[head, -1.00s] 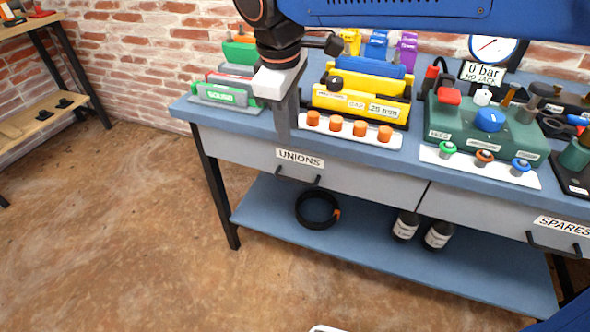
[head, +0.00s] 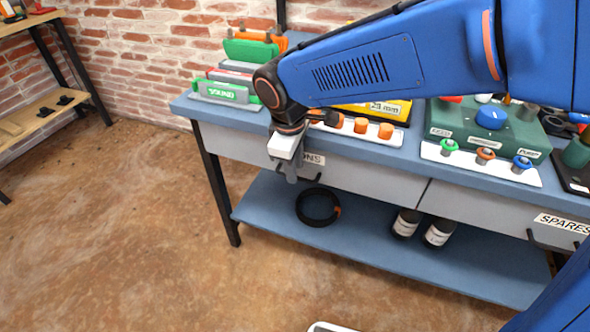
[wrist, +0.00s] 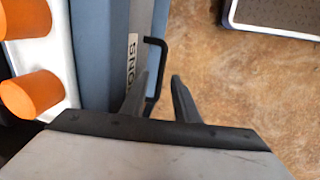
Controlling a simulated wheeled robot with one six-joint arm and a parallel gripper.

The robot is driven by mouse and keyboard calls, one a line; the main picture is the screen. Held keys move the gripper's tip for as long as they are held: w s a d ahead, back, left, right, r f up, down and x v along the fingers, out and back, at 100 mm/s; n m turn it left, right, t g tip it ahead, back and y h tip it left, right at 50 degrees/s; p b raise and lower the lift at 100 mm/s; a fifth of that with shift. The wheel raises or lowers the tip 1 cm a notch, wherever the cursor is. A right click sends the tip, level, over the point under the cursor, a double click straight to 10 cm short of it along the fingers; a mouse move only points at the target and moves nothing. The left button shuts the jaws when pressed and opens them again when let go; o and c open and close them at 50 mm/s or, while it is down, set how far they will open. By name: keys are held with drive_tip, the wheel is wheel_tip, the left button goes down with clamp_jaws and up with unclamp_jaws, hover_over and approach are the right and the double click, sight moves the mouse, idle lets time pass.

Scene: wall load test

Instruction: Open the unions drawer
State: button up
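The unions drawer (head: 362,184) is the grey front at the left under the blue bench top, and it looks shut. Its white label (head: 314,159) is partly covered by my gripper. My gripper (head: 296,177) hangs in front of the drawer face, pointing down. In the wrist view, the black drawer handle (wrist: 162,60) lines up between the two dark fingers of my open gripper (wrist: 159,79). The fingers stand apart, with no clear grip on the handle. Whether the bar is fully within their depth cannot be told. The handle is mostly hidden in the head view.
Orange caps (head: 361,125) on a white strip stand at the bench edge above the drawer. The spares drawer (head: 480,215) is at the right. A black coil (head: 317,207) and two bottles (head: 406,224) sit on the lower shelf (head: 270,212).

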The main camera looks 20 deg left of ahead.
drive_tip(key=shift+w+f, duration=0.15)
drive_tip(key=shift+f, duration=0.65)
clamp_jaws()
drive_tip(key=s+a, duration=0.1)
drive_tip(key=s, duration=2.1)
drive_tip(key=s+a, duration=0.2)
drive_tip(key=s, duration=2)
drive_tip(key=shift+s+a, duration=0.25)
drive_tip(key=shift+s, duration=0.05)
drive_tip(key=shift+r, duration=0.1)
unclamp_jaws()
